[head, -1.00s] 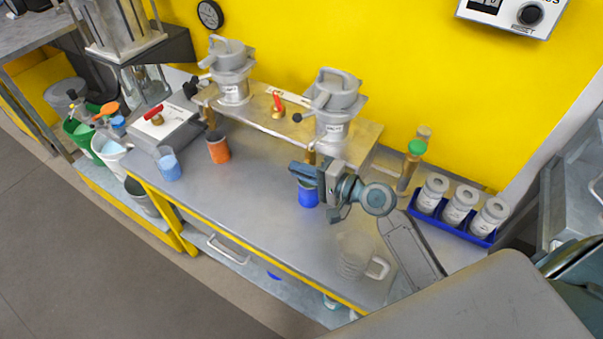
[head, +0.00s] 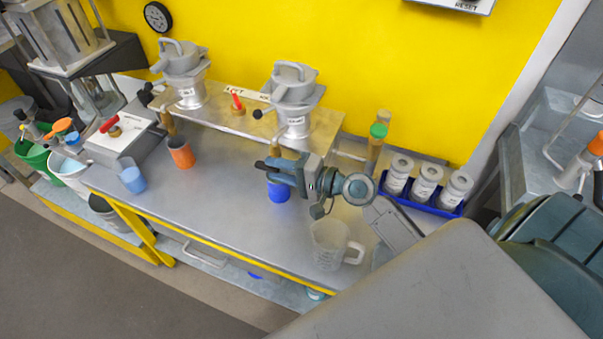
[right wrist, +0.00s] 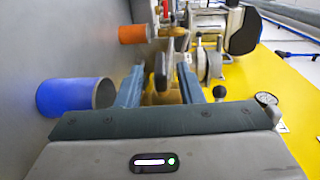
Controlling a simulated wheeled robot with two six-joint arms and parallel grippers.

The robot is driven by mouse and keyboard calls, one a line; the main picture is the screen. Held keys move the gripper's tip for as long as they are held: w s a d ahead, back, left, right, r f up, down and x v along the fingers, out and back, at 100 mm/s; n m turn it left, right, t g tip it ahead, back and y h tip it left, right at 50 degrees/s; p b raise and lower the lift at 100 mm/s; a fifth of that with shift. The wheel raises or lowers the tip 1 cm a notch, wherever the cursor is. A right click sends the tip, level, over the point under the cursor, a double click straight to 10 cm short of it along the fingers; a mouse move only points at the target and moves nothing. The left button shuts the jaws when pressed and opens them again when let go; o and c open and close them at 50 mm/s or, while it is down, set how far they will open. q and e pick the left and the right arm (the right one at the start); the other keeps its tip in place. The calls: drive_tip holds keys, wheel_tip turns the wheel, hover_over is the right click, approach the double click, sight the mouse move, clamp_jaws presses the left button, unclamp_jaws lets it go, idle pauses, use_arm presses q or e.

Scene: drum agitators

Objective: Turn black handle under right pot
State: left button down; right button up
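The right pot (head: 294,88) is a grey metal vessel on the metal shelf, with a black ball knob (head: 258,114) at its side. A brass outlet (head: 275,150) hangs below it, partly hidden by my right gripper (head: 268,174). In the right wrist view, my right gripper (right wrist: 160,85) is open. A small black handle (right wrist: 160,68) on the brass outlet (right wrist: 162,92) shows between its two fingers, with gaps on both sides. The blue cup (head: 279,190) stands below the gripper; it also shows in the right wrist view (right wrist: 68,97). My left gripper is out of view.
The left pot (head: 184,75) stands on the same metal shelf (head: 216,110), above an orange cup (head: 180,152). A clear jug (head: 330,244) stands under my right arm. A blue tray (head: 430,202) of white jars is to the right. The table's middle is bare.

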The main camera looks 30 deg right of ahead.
drive_tip(key=f+b+v, duration=0.1)
drive_tip(key=v, duration=0.6)
drive_tip(key=shift+s+d+r+b, duration=0.3)
drive_tip(key=shift+s+r, duration=0.05)
drive_tip(key=shift+r, duration=0.15)
